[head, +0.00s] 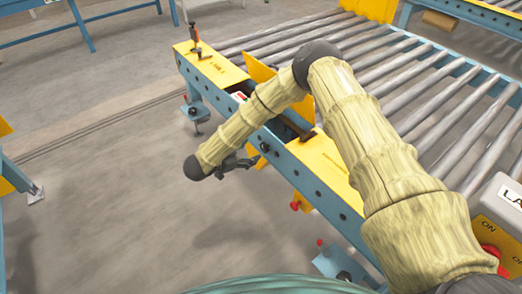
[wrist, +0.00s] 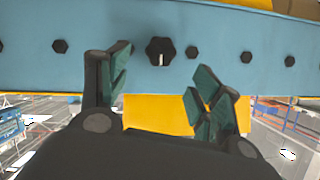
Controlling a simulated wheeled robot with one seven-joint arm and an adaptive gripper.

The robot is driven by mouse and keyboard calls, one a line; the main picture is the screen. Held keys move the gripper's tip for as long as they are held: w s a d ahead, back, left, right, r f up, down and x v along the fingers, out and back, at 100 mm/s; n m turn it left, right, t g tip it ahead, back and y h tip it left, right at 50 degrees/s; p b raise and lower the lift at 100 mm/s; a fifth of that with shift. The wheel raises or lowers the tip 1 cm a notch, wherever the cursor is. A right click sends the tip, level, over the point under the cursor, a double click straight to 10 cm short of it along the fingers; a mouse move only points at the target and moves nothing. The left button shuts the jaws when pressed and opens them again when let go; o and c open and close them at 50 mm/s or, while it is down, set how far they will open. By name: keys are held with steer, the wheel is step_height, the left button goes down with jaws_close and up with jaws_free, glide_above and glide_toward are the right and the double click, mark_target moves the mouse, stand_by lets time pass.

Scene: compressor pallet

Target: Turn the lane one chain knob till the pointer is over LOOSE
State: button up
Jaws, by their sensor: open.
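The knob (wrist: 160,51) is a black, lobed piece on the blue side rail (wrist: 90,75) of the conveyor. A short white pointer mark shows on its lower half, aimed down in the wrist view. No LOOSE label can be read around it. My gripper (wrist: 165,76) is open and empty, with its green-padded fingers spread below and to either side of the knob, apart from it as far as I can tell. In the head view my gripper (head: 243,163) is beside the rail's outer face, near a black knob (head: 265,147).
Several small dark bolts or holes line the rail, one (wrist: 191,52) close right of the knob. A yellow plate (wrist: 160,113) hangs below the rail. A roller conveyor (head: 400,75) lies behind my arm. A control box (head: 500,225) stands at right. Open floor (head: 110,190) lies left.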

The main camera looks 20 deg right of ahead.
mark_target(263, 148)
steer(key=b+x, duration=0.1)
steer(key=x, duration=0.7)
steer(key=shift+s+a+f, duration=0.1)
steer(key=c, duration=1)
